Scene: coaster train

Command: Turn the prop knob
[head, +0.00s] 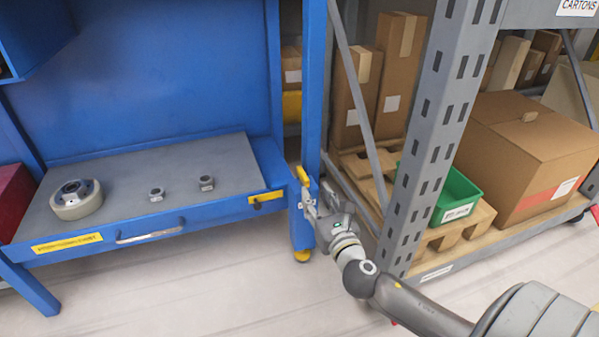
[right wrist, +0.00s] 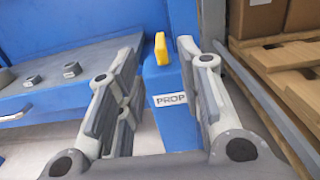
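The prop knob is a yellow, bar-shaped handle (head: 303,175) on the blue post at the workbench's right front corner. It also shows in the right wrist view (right wrist: 161,49), standing nearly upright above a white label reading PROP (right wrist: 170,99). My right gripper (head: 313,200) is at this corner; in the right wrist view (right wrist: 158,55) its two fingers are spread wide. The knob appears in the gap between the fingertips, with space on both sides. Whether the fingertips reach as far as the knob is hard to tell. My left gripper is not in view.
The blue workbench (head: 210,213) carries a round wheel (head: 76,199) and two small grey blocks (head: 157,194).

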